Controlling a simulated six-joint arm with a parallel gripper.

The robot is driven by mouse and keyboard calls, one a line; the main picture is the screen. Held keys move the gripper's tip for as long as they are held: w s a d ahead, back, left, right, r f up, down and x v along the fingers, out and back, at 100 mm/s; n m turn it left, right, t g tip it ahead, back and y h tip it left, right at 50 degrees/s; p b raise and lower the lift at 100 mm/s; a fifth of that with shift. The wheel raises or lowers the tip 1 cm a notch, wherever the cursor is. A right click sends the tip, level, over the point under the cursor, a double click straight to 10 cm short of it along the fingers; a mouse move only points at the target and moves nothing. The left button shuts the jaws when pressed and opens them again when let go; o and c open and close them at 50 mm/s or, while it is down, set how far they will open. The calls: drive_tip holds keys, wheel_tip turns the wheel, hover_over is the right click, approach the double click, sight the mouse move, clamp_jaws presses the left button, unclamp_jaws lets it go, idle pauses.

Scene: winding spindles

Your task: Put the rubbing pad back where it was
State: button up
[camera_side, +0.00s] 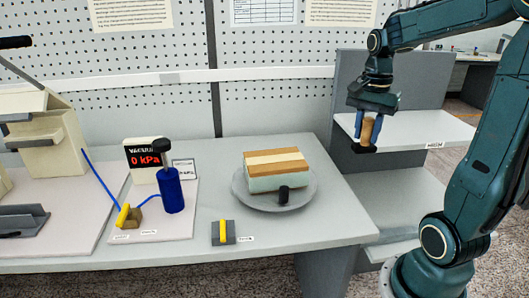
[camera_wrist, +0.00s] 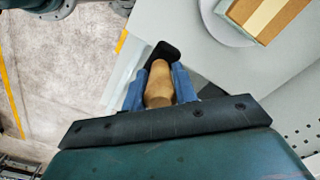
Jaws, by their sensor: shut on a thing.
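The rubbing pad (camera_side: 366,132) has a tan handle and a black base. My gripper (camera_side: 367,127) is shut on its handle, with a blue finger on each side. The pad is held roughly upright with its black base down, in front of the upper shelf (camera_side: 425,128) of the grey side unit. I cannot tell whether the base touches anything. In the wrist view the pad's handle (camera_wrist: 158,83) shows between the blue fingers, with the black base partly visible beyond it.
A round plate (camera_side: 310,196) with a striped block (camera_side: 276,168) and a small black piece stands on the grey table. A blue pump (camera_side: 171,190), a gauge reading 0 kPa (camera_side: 146,158) and a yellow-topped switch (camera_side: 222,232) are to the left. The shelf's right part is clear.

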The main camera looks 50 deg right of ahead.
wheel_tip(320, 180, down, 16)
idle(0.6)
drive_tip(key=shift+f, duration=0.15)
drive_tip(key=shift+f, duration=1.8)
drive_tip(key=shift+f, duration=0.15)
drive_tip(key=o, duration=0.9)
drive_tip(key=shift+o, duration=0.2)
wheel_tip(320, 180, up, 12)
drive_tip(key=shift+r, duration=0.2)
